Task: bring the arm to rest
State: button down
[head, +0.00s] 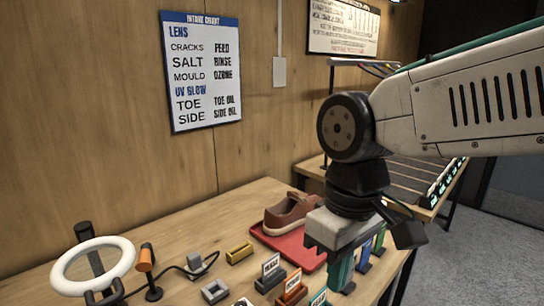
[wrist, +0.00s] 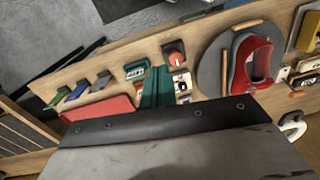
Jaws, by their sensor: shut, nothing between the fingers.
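My gripper (head: 340,284) hangs at the end of my arm above the right part of the wooden workbench (head: 180,222). Its teal fingers point down and are shut with nothing between them. The shut fingers also show in the wrist view (wrist: 157,86), beyond the gripper's pale body. A brown shoe (head: 289,214) rests on a red tray (head: 298,247), behind and left of my gripper in the head view. My gripper hides part of the tray's right side.
A white ring on a stand (head: 118,260) and an orange-headed tool (head: 147,262) stand at the bench's left. Small labelled holders (head: 292,288) line the front. In the wrist view, a red shoe (wrist: 238,72) lies on a grey disc (wrist: 209,72). A slatted rack (head: 425,176) stands behind.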

jog(key=s+d+f+m+t, duration=0.1)
jog(key=s+d+m, duration=0.2)
jog(key=d, duration=0.5)
jog(key=s+d+f+m+t, duration=0.1)
jog(key=s+d+m, duration=0.2)
jog(key=d, duration=0.6)
jog(key=shift+s+d+m+h, duration=0.2)
jog(key=shift+m+h, duration=0.1)
jog(key=shift+m, duration=0.6)
jog(key=shift+f, duration=0.1)
